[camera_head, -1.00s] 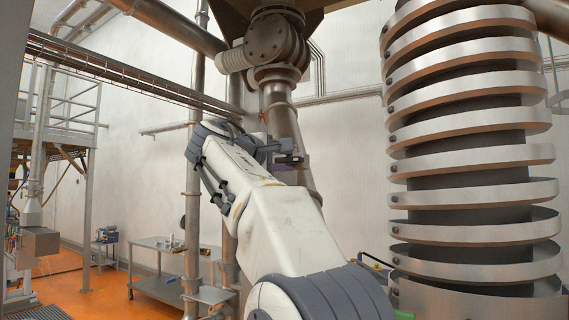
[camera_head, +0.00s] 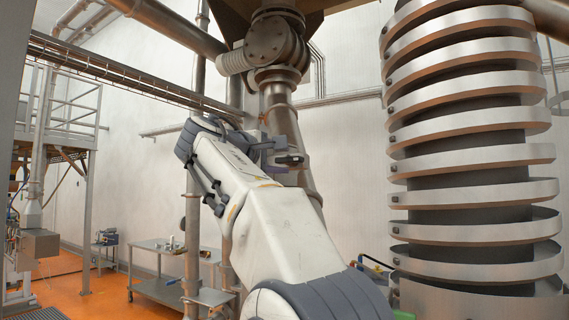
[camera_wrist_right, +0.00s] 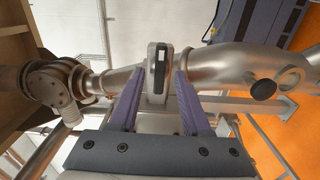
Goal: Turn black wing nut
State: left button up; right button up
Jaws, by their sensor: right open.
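My right gripper (camera_head: 286,151) is in front of the slanting steel pipe in the head view, seen side-on. In the right wrist view its two purple fingers (camera_wrist_right: 160,73) are spread apart. A narrow black piece (camera_wrist_right: 160,66) on a pale clamp-like band shows between the fingertips, and it looks like the black wing nut. The fingers stand on either side of it, and I see no contact. In the head view I cannot make out the nut near the gripper. My left gripper is not in view.
The steel pipe (camera_wrist_right: 232,66) runs behind the fingers and carries a round black knob (camera_wrist_right: 263,89) at right. A large spiral steel column (camera_head: 470,160) stands right of my arm. A metal cart (camera_head: 160,287) stands at lower left on the orange floor.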

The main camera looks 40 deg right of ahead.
jog(key=b+v, duration=0.1)
jog(key=v, duration=0.7)
jog(key=shift+a+b, duration=0.25)
jog(key=shift+b, duration=0.15)
jog(key=shift+s, duration=0.1)
jog(key=w+a+f+n+t+y, duration=0.15)
jog(key=a+f+y, duration=0.35)
jog(key=f, duration=0.5)
jog(key=w+a+f+n+y, duration=0.1)
jog(key=a+f+n+y, duration=0.15)
jog(key=a+f, duration=0.5)
jog(key=w+a+f+n+y, duration=0.2)
jog(key=a+f+y, duration=0.2)
jog(key=f, duration=0.7)
jog(key=s+a+f+g+y, duration=0.1)
jog(key=s+a+f, duration=0.15)
jog(key=f, duration=0.25)
jog(key=s+a+f+g+y+b, duration=0.1)
jog(key=s+a+f, duration=0.1)
jog(key=s+f, duration=0.25)
jog(key=s+a+f+g+y, duration=0.1)
jog(key=s+a+f, duration=0.15)
jog(key=f, duration=0.35)
jog(key=s+a+f+m+g+y, duration=0.3)
jog(key=s+f+g, duration=0.2)
jog(key=s+f, duration=0.9)
jog(key=s, duration=0.4)
jog(key=shift+s+f+b, duration=0.3)
jog(key=shift+f+b, duration=0.05)
jog(key=shift+f, duration=0.05)
